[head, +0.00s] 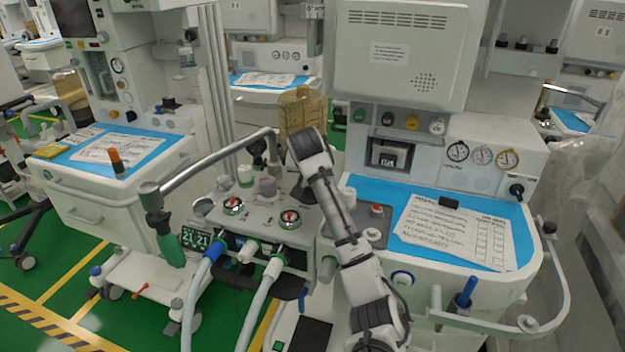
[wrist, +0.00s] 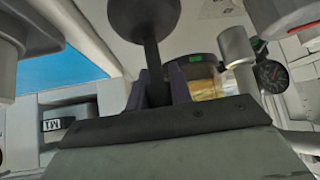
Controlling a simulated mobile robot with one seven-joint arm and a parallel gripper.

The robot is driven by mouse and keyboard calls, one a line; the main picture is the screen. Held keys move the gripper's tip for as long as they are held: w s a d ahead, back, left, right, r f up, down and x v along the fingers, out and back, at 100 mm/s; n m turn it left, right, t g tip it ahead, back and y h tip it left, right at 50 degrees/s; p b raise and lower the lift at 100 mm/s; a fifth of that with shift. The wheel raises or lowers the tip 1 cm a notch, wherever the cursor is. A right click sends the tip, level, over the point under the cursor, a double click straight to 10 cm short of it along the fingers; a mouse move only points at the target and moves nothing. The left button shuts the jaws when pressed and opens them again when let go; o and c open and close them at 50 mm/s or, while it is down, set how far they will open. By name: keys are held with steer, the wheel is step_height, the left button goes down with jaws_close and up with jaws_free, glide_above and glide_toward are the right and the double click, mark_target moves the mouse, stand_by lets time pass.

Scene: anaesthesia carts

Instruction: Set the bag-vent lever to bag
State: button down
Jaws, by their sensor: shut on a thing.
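In the wrist view, a dark lever with a round knob (wrist: 145,14) at its top runs down between the fingers of my gripper (wrist: 166,88). The fingers are shut on its stem. I take it to be the bag-vent lever; no bag or vent marking is legible. In the head view, my arm reaches over the absorber block (head: 262,213) of the near cart, and the wrist hides the fingers and the held lever.
A grey bag arm (head: 215,160) crosses left of my wrist. A brown canister (head: 300,108) stands behind my wrist. The blue worktop (head: 365,190) with a paper sheet (head: 455,232) lies right.

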steer(key=t+b, duration=0.1)
steer(key=s+t+b, duration=0.1)
steer(key=t+b, duration=0.1)
steer(key=shift+s+a+h, duration=0.15)
steer(key=shift+a+h, duration=0.1)
steer(key=shift+h, duration=0.05)
steer(key=shift+s+r+b, duration=0.1)
steer(key=shift+r+b, duration=0.15)
steer(key=shift+b, duration=0.3)
steer(key=c, duration=1.3)
jaws_free()
steer(key=shift+o, duration=0.2)
steer(key=b+v, duration=0.1)
steer(key=v, duration=1.3)
steer(key=shift+f, duration=0.25)
steer(key=shift+s+a, duration=0.1)
